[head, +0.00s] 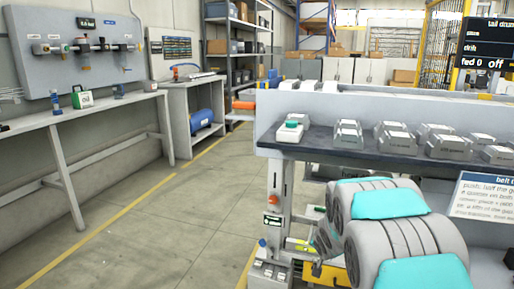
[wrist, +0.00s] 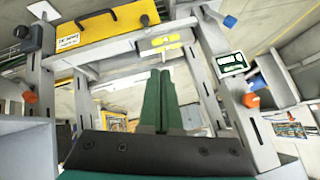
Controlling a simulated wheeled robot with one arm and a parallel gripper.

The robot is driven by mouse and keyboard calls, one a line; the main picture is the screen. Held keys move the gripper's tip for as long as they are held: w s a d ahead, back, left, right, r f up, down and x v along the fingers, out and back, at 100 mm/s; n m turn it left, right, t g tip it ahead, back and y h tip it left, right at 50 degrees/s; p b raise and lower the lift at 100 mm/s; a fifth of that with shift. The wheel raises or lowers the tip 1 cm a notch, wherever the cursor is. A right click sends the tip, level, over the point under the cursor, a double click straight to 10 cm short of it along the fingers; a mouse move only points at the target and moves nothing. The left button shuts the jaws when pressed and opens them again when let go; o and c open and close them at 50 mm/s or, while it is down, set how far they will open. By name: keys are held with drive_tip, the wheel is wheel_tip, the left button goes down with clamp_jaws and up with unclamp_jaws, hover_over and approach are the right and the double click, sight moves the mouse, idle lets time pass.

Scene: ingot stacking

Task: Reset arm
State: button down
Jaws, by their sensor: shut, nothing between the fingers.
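My gripper (wrist: 158,105) shows in the wrist view as two dark green fingers lying together, shut with nothing between them. It points toward the frame under the conveyor, with posts on both sides. In the head view my grey arm with cyan panels is folded at the lower right, in front of the conveyor, and I cannot make out the fingertips there.
A yellow box (wrist: 100,28) shows on the frame. A workbench (head: 75,118) stands left; the floor (head: 190,205) between is clear.

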drive_tip(key=s+r+n+g+h, duration=0.1)
drive_tip(key=s+r+g, duration=0.2)
drive_tip(key=s, duration=0.8)
drive_tip(key=s+r+n+g, duration=0.15)
drive_tip(key=s+r, duration=0.25)
drive_tip(key=s, duration=0.7)
drive_tip(key=s+a+r+n+g+y, duration=0.1)
drive_tip(key=s+a+n+g, duration=0.1)
drive_tip(key=s, duration=1.1)
drive_tip(key=s+a+r+n+g, duration=0.2)
drive_tip(key=s+a+g, duration=0.1)
drive_tip(key=s, duration=1.1)
drive_tip(key=shift+a+g+y, duration=0.3)
drive_tip(key=shift+g+y, duration=0.1)
drive_tip(key=shift+g, duration=0.05)
drive_tip(key=shift+r, duration=0.1)
